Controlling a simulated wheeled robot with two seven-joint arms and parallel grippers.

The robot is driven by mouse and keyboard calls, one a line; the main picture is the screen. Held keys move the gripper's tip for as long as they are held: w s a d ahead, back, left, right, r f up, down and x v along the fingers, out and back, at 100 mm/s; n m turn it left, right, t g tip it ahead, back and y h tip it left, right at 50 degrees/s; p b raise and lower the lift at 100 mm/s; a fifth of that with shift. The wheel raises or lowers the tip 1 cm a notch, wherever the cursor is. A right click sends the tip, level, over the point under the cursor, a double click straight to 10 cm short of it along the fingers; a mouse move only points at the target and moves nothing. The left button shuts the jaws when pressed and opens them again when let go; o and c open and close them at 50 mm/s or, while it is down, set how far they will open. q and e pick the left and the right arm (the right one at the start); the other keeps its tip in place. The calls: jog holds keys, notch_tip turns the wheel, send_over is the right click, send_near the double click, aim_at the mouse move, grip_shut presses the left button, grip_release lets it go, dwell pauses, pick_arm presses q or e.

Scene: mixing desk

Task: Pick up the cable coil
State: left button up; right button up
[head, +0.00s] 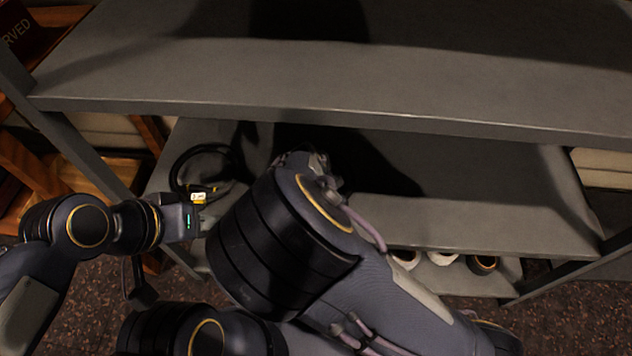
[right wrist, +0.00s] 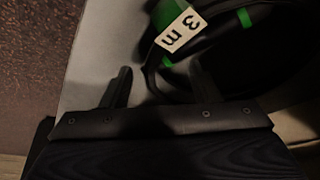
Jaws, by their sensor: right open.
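A black cable coil (head: 205,172) with a yellow-and-white tag lies at the left end of the middle shelf in the head view. The right wrist view shows a black coil (right wrist: 240,62) with green ties and a white "3 m" label. I cannot tell whether both views show the same coil. My right gripper (right wrist: 158,78) is open, its fingers apart at the coil's near edge with nothing visibly clamped. In the head view my right arm hides its fingers. My left gripper (head: 180,218) is in front of the shelf's left end, below the coil; its jaw state is unclear.
The upper desk surface (head: 330,85) overhangs the middle shelf (head: 470,205). Several round items (head: 442,258) sit on a lower shelf at the right. A grey upright (head: 70,140) bounds the left side. The right part of the middle shelf is bare.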

jog(key=shift+w+d+f, duration=0.1)
jog(key=shift+f, duration=0.35)
grip_shut()
jog(key=shift+r, duration=0.1)
jog(key=shift+r, duration=0.1)
